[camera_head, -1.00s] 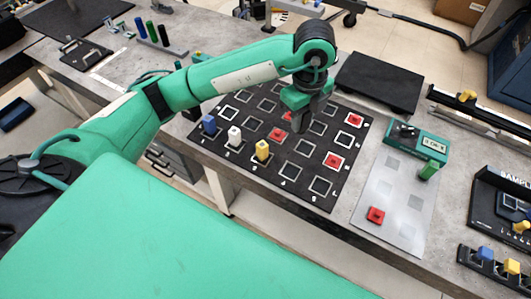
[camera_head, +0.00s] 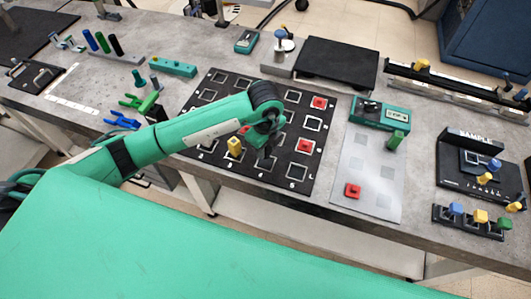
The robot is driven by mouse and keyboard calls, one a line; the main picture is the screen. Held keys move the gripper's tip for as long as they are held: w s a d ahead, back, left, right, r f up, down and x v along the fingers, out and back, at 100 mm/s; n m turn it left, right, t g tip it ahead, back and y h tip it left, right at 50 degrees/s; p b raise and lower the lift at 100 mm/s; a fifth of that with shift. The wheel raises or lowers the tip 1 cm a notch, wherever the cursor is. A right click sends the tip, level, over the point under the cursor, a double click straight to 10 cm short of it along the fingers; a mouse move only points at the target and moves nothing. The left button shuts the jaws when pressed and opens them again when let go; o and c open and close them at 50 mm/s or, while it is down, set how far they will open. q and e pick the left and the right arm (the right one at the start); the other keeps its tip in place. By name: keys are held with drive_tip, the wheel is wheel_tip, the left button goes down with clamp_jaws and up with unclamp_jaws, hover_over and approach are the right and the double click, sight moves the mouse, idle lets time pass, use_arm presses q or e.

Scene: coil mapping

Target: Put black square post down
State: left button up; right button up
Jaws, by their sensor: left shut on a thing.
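My left gripper (camera_head: 266,150) points down over the front middle of the black grid board (camera_head: 212,169). It is shut on a dark piece, the black square post (camera_head: 265,161), which is hard to tell from the gripper and the board. I cannot tell whether its lower end touches the board. A yellow post (camera_head: 235,147) stands on the board just left of the gripper. My left forearm covers the board's left part. My right gripper is out of view.
Red pieces sit on the board (camera_head: 305,146) and on a grey plate (camera_head: 370,202) to the right. A green post (camera_head: 395,141) stands on that plate, in front of a green meter (camera_head: 379,114). Several coloured posts stand in a black rack (camera_head: 468,223) at the far right.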

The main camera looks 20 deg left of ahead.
sight(266, 156)
use_arm(q)
drive_tip(key=shift+f, duration=0.4)
wheel_tip(266, 156, down, 3)
drive_tip(key=shift+f+p, duration=0.2)
drive_tip(key=shift+p, duration=0.25)
drive_tip(key=shift+f, duration=0.35)
drive_tip(key=o, duration=1)
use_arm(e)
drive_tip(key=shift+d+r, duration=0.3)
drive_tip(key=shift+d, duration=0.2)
use_arm(q)
drive_tip(key=shift+r, duration=0.1)
